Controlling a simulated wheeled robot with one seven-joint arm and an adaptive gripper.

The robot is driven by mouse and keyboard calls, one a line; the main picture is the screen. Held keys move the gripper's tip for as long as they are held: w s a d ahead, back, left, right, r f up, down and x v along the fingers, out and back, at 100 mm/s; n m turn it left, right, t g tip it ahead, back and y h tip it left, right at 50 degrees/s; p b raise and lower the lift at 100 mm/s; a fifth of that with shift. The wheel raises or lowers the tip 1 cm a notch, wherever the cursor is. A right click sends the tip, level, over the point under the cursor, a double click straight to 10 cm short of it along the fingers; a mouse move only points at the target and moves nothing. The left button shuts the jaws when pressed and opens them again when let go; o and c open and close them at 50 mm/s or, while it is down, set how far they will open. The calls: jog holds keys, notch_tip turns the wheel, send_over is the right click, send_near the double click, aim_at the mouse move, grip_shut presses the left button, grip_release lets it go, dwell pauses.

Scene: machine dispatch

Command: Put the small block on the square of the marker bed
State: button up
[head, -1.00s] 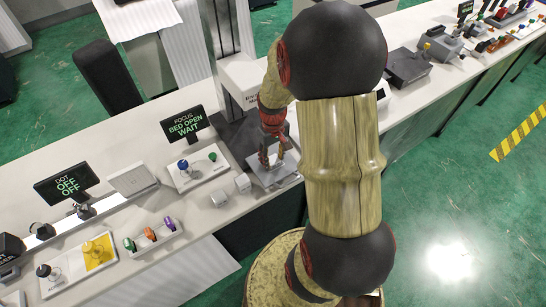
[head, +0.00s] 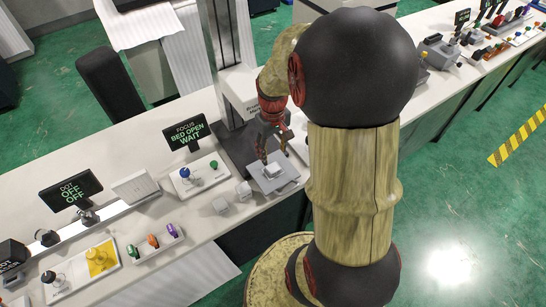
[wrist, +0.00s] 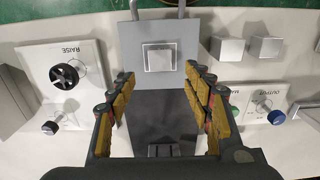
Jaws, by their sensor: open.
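The small block (wrist: 160,60) is a pale grey cube lying on the marker bed (wrist: 185,28), a grey plate pulled out in front of the marker machine. In the wrist view the block sits inside the light square outline, with a pale rim showing around it. In the head view the block (head: 272,170) stands on the bed (head: 288,184). My gripper (wrist: 160,84) is open and empty, its two fingers spread wide on either side behind the block, apart from it. In the head view my gripper (head: 273,152) hangs just above and behind the block.
Two more pale blocks (head: 221,206) (head: 243,189) stand on the bench left of the bed. A control panel with blue and green knobs (head: 198,175) and a screen reading "BED OPEN WAIT" (head: 186,132) are close by. A RAISE panel (wrist: 70,78) flanks the bed's other side.

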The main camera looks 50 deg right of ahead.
jog(key=a+r+n+t, duration=0.1)
jog(key=a+r+t, duration=0.2)
jog(key=a+r, duration=1.15)
jog(key=s+a+r+n+t, duration=0.1)
jog(key=s+a+r+t, duration=0.1)
jog(key=s+a+r, duration=0.4)
jog(key=shift+s+a+r+n+t+p, duration=0.35)
jog(key=shift+s+a, duration=0.45)
jog(key=shift+a, duration=0.35)
